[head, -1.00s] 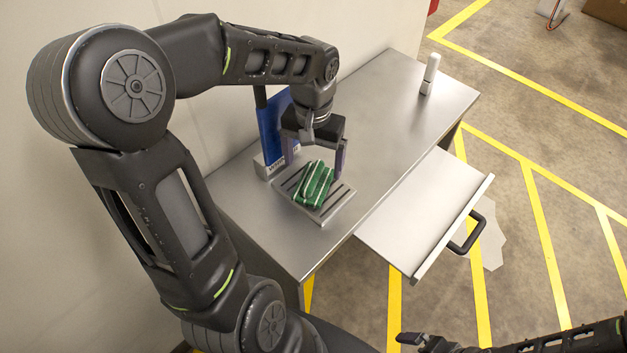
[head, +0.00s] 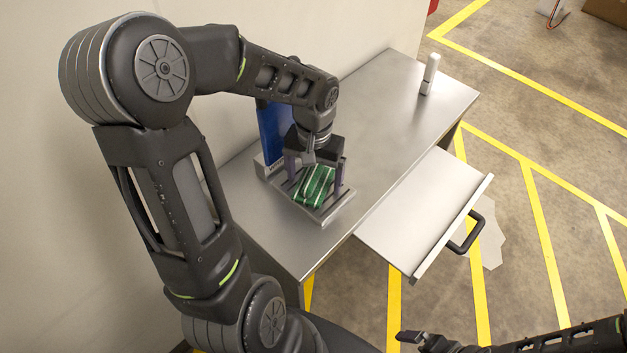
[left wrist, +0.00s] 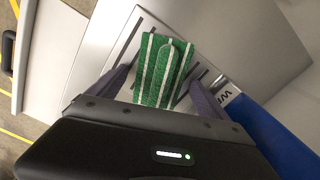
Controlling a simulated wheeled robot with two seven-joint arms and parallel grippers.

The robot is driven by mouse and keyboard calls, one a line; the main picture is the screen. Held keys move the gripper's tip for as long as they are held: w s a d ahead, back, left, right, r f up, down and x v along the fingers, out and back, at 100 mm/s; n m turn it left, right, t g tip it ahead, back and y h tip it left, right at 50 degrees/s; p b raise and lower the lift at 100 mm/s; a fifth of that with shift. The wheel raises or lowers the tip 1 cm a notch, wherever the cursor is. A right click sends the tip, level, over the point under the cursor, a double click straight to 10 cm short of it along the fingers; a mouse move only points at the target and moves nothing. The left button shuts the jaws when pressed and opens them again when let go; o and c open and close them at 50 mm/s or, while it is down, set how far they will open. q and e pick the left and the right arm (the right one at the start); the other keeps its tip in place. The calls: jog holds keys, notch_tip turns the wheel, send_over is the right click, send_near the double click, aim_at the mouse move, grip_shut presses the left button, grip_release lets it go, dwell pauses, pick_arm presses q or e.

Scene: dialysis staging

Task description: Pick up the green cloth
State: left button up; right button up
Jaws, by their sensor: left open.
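The green cloth (head: 314,187) has white stripes and lies folded on a slotted metal tray (head: 334,210) on the steel table. It also shows in the left wrist view (left wrist: 163,72), between my two fingers. My left gripper (head: 314,174) is open, pointing down over the cloth, with one finger on either side of it. I cannot tell whether the fingers touch the cloth. My right gripper (head: 408,338) shows only partly at the bottom edge, away from the table; its jaws are unclear.
A blue panel (head: 272,130) with a white lettered base stands just behind the tray. A small white bottle-like object (head: 429,75) stands at the table's far end. An open drawer (head: 425,205) with a black handle juts out at the right. The middle of the tabletop is clear.

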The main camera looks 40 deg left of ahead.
aim_at(314, 172)
pick_arm(q)
jog(key=shift+c, duration=0.4)
jog(key=c, duration=1.4)
notch_tip(314, 172, up, 10)
jog(key=shift+r, duration=0.1)
